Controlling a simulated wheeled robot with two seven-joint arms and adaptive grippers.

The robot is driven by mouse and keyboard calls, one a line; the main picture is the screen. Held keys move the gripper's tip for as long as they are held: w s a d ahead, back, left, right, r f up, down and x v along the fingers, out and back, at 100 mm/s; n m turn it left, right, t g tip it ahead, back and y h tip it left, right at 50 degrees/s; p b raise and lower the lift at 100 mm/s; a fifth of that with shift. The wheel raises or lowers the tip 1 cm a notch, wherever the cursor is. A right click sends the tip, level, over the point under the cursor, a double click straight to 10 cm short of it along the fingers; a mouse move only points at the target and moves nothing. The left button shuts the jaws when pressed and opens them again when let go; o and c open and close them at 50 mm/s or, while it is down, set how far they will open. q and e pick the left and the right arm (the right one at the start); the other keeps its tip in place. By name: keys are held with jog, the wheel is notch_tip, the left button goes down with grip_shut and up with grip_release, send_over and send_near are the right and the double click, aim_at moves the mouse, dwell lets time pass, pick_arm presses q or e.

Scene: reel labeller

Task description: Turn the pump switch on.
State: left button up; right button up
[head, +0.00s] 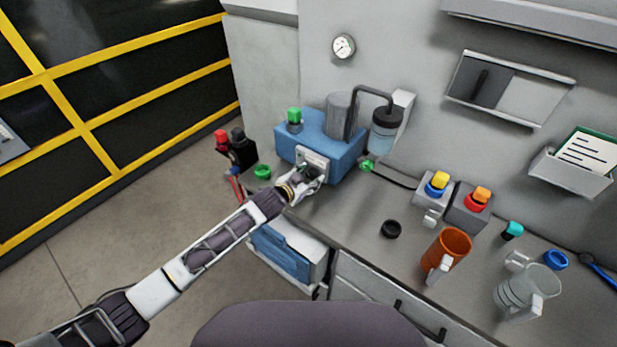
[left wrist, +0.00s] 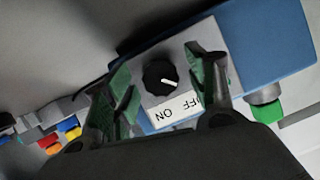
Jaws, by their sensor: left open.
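The blue pump unit (head: 345,152) stands on the bench at the back, with a grey cylinder on top. Its pump switch (left wrist: 160,77) is a black round knob with a white pointer line on a grey plate. A white label (left wrist: 172,109) beside it reads ON and OFF, partly covered by a finger. The pointer is nearer the OFF side. My left gripper (head: 308,178) is at the front of the pump; in the left wrist view (left wrist: 158,85) its green-padded fingers are open on either side of the knob, apparently not touching it. My right gripper is not in view.
A green knob (head: 294,115) tops the pump. Orange (head: 446,250) and clear (head: 525,290) jugs stand at the bench's right. A black cap (head: 390,229) lies mid-bench. Button boxes (head: 468,205) stand near the wall. Red and black pieces (head: 230,142) are left of the pump.

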pick_arm(q)
jog(key=c, duration=1)
